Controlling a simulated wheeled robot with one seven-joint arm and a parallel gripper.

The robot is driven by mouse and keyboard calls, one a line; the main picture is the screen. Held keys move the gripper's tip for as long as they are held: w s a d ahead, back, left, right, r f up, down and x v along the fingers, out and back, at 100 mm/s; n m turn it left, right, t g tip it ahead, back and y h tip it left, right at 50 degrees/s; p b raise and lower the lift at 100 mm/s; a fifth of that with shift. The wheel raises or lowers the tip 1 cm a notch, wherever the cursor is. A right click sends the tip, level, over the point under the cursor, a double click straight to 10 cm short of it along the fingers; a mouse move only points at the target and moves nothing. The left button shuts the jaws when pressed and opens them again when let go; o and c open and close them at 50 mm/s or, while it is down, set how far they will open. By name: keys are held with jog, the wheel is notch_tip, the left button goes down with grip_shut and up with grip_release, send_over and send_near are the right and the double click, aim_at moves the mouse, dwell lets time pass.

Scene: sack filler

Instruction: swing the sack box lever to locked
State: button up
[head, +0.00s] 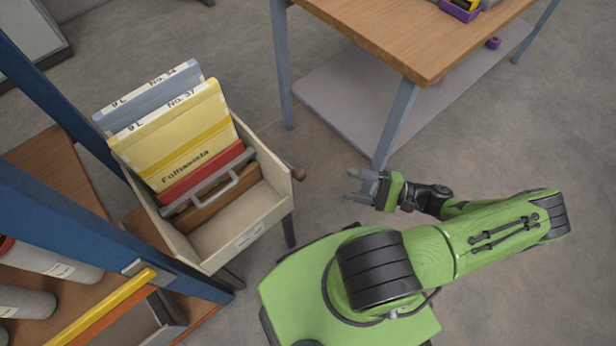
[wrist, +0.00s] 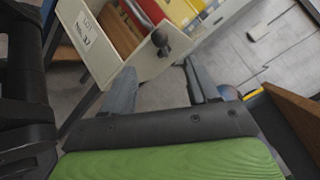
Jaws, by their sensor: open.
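The sack box (head: 222,247) is a cream open-topped box on dark legs, left of centre in the head view. In the wrist view my two fingers (wrist: 157,72) point toward the box end. The lever's pivot and any lock marking are not clear.
Flat yellow (head: 180,130) and blue-grey sacks stand in the box with red and brown items. A blue-framed rack (head: 90,240) is at left, holding grey cylinders. A wooden table (head: 420,45) stands at the top right. Clear floor lies between the box and the table.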

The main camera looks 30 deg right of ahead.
jog(key=b+x, duration=0.2)
jog(key=x, duration=1)
jog(key=shift+w+a, duration=0.25)
grip_shut()
